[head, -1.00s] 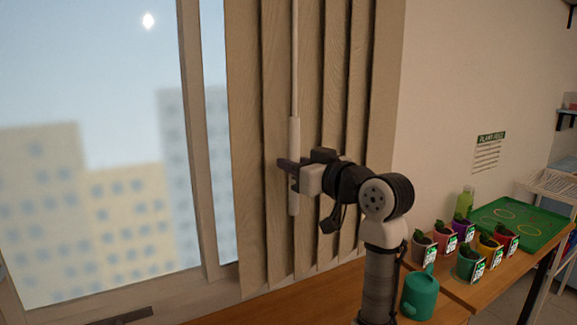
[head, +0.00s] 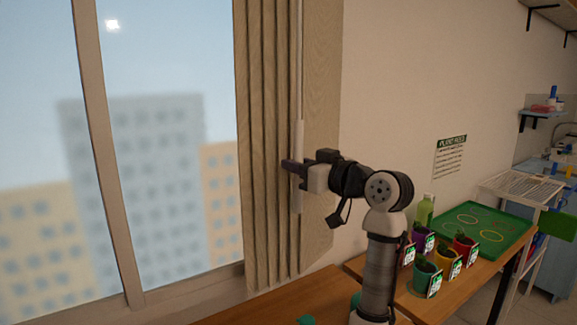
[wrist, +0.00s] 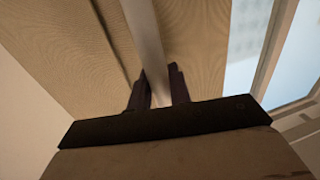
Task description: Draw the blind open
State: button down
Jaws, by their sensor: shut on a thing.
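The blind (head: 262,150) is a set of beige vertical slats, bunched together at the right side of the window in the head view. A pale wand (head: 299,140) hangs in front of the slats. My gripper (head: 290,166) is shut on the wand at its thicker lower part. In the wrist view the wand (wrist: 143,35) runs between the two dark fingers (wrist: 158,88), with the slats (wrist: 60,45) behind it. The window glass (head: 165,130) is uncovered left of the slats.
A wooden table (head: 280,300) stands below the window. Potted plants (head: 445,262), a green bottle (head: 424,210) and a green tray (head: 480,232) are on the table at the right. A plant notice (head: 450,157) hangs on the bare wall.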

jog(key=shift+w+d, duration=0.65)
jog(key=shift+d, duration=0.3)
jog(key=c, duration=1.3)
grip_release()
jog(key=shift+c, duration=0.2)
jog(key=b+v, duration=0.4)
jog(key=v, duration=1)
